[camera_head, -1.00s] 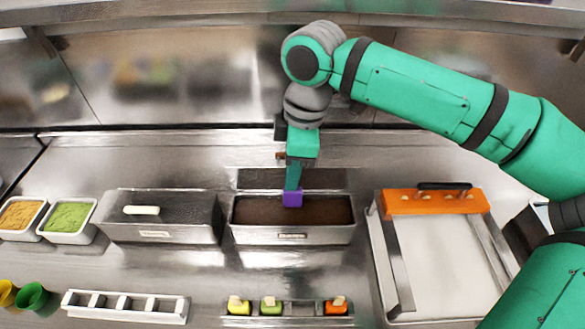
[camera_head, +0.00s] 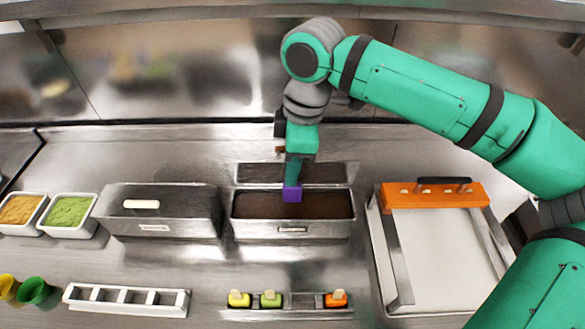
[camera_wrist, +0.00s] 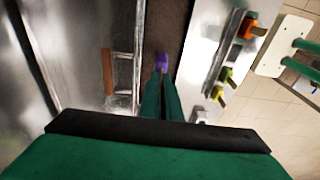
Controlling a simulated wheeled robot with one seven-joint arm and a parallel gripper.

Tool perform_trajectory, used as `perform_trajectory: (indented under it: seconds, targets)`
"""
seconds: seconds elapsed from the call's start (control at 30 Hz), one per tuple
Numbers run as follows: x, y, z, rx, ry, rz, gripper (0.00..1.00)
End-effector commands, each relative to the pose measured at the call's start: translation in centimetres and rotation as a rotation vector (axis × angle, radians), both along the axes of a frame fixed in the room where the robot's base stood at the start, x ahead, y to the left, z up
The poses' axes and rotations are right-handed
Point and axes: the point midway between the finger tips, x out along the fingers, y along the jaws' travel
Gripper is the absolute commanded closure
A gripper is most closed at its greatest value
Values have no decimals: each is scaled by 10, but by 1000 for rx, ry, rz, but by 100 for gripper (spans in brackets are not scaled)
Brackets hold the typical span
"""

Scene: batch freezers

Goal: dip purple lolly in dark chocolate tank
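The purple lolly (camera_head: 292,194) is at the lower end of my gripper (camera_head: 294,178), over the dark chocolate tank (camera_head: 292,234). My gripper is shut on it from above. In the head view the lolly's lower end is at the level of the brown chocolate; I cannot tell whether it touches the surface. In the wrist view the purple lolly (camera_wrist: 161,61) shows at the fingertips of my gripper (camera_wrist: 161,75), against the brown chocolate. The lolly's stick is hidden between the fingers.
A closed steel tank (camera_head: 160,222) with a pale handle stands left of the chocolate tank. In front, a holder (camera_head: 287,313) has two yellow-green lollies and an orange one. An empty white rack (camera_head: 127,299) is front left. A white tray (camera_head: 440,255) with an orange bar is right.

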Motion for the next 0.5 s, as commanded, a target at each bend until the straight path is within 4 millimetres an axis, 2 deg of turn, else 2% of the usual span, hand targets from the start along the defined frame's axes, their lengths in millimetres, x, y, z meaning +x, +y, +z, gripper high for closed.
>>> perform_trajectory:
  seconds: [0.5]
  targets:
    - [0, 0, -6, 0, 2, 0, 100]
